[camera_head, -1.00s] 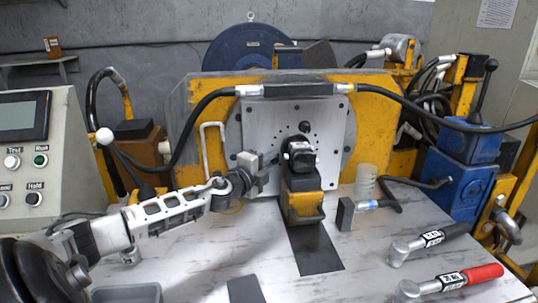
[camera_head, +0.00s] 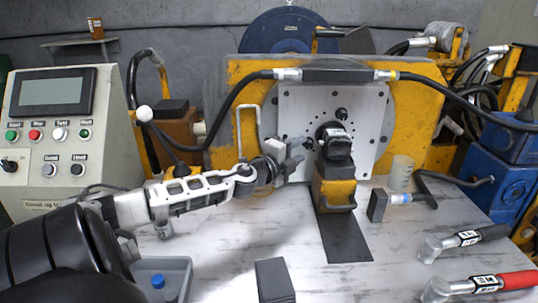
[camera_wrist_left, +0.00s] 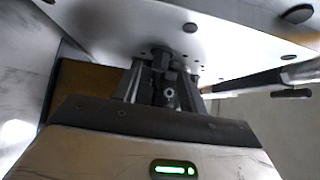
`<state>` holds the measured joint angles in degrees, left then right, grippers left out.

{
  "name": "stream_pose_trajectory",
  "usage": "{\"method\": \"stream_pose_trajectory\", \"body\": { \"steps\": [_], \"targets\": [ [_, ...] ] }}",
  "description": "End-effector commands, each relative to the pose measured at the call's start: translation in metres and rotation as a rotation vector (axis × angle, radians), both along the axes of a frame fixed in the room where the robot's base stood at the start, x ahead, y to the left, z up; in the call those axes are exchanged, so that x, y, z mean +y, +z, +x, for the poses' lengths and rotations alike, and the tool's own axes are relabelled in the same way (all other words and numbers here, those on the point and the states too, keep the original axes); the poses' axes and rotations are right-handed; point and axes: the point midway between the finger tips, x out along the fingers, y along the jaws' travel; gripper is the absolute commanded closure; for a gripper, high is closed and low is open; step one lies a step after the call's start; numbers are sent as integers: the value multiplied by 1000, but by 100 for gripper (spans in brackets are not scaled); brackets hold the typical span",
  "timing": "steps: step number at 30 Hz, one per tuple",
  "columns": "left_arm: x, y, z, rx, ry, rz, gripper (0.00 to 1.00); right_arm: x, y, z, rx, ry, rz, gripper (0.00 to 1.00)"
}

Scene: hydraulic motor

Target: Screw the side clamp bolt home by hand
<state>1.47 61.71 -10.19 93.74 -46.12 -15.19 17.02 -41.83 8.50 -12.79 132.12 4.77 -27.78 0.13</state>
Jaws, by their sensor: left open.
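My left gripper (camera_head: 301,156) is open, just left of the dark motor (camera_head: 337,146), with its fingers pointing toward the white plate. The motor sits on a yellow block (camera_head: 333,190) in front of the plate (camera_head: 365,112). A small dark bolt-like part (camera_head: 309,143) shows close to the fingertips, between gripper and motor. In the left wrist view, a dark part with a light round end (camera_wrist_left: 168,94) stands between the spread fingers; I cannot tell if they touch it. Which part is the side clamp bolt is not certain. My right gripper is out of view.
A black hose (camera_head: 220,125) arches over the plate. Two torque wrenches (camera_head: 468,240) (camera_head: 490,284) lie at the right. A grey tray (camera_head: 181,266) with a blue-capped item and a dark block (camera_head: 273,280) stand in front. The control panel (camera_head: 58,150) is at left.

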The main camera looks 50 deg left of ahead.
Motion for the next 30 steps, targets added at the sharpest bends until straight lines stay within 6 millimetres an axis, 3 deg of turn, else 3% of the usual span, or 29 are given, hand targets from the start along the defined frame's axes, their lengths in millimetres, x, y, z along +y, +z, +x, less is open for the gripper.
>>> {"method": "stream_pose_trajectory", "body": {
  "steps": [21, 30],
  "targets": [
    [-12, 2, -108, 2, 2, -3, 59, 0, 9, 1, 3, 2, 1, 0],
    [-15, 3, -132, -1, -1, 1, 59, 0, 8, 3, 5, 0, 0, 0]
  ]
}}
